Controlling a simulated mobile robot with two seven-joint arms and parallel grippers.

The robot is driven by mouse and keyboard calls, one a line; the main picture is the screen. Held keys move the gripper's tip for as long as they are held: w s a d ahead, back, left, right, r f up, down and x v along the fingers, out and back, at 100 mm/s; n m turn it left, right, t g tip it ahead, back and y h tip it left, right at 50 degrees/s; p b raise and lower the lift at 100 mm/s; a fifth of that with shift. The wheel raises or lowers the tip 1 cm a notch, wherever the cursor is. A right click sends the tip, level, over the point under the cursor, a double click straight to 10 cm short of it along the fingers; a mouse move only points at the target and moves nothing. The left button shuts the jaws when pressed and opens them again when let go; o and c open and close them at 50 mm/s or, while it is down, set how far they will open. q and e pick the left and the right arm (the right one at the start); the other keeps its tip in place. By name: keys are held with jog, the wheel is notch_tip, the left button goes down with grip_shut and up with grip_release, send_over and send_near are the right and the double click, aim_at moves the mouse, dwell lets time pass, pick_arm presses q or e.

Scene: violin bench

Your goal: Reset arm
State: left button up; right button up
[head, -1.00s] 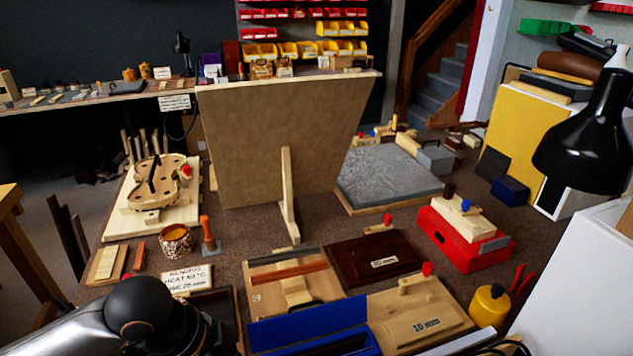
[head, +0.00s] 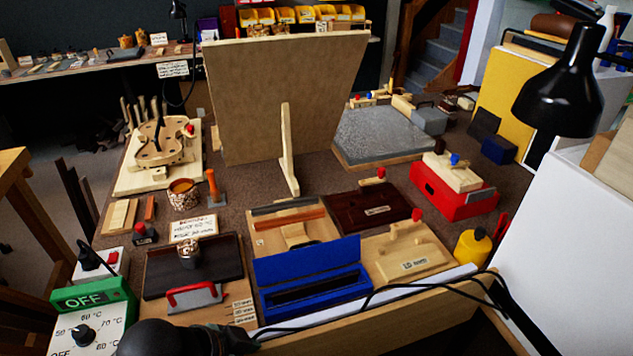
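Only part of my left arm shows in the head view, as a dark rounded link at the bottom edge, left of the middle. Its gripper is out of the picture. My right arm and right gripper are not in view. No held object can be seen.
The bench carries a violin form (head: 160,143), an upright brown board (head: 285,95), a grey stone slab (head: 380,135), a red box (head: 452,192), an open blue case (head: 310,275) and a green control box (head: 92,297). A black lamp (head: 560,85) overhangs at right. Cables cross the front edge.

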pick_arm(q)
jog(key=s+a+f+n+y, duration=0.5)
jog(key=s+a+f+n, duration=0.4)
jog(key=a, duration=0.4)
jog(key=w+d+f+t+h+p, duration=0.1)
jog(key=w+d+f+t+p, duration=0.2)
jog(key=d+f+t+p, duration=0.1)
jog(key=t+p, duration=0.1)
jog(key=p, duration=0.1)
jog(key=shift+w+d+f+m+h+p, duration=0.2)
jog(key=shift+w+m+h+p, duration=0.1)
jog(key=shift+w+m+h, duration=0.1)
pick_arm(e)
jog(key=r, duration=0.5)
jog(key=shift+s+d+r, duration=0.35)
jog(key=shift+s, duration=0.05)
